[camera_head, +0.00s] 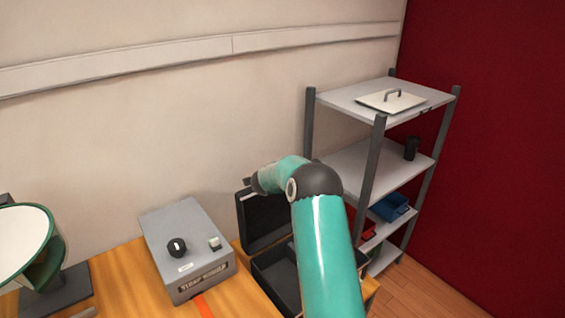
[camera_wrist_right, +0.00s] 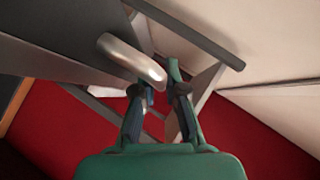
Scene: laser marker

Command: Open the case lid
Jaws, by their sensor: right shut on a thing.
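The black case (camera_head: 275,272) stands open on the wooden table, partly hidden behind my right arm. Its lid (camera_head: 260,225) stands roughly upright at the back of the case, near the wall. My right gripper (camera_head: 249,184) is at the lid's top edge, mostly hidden by the wrist. In the right wrist view, a curved silver handle (camera_wrist_right: 132,60) runs from a dark panel, which looks like the lid (camera_wrist_right: 55,45), to between the fingertips (camera_wrist_right: 160,92). The gripper is shut on this handle. My left gripper is not in view.
A grey control box (camera_head: 188,240) with a black knob sits left of the case. A green-rimmed lamp or magnifier (camera_head: 28,250) stands at far left. A grey shelf rack (camera_head: 365,160) stands right of my arm, with a flat handled plate (camera_head: 380,102) on top.

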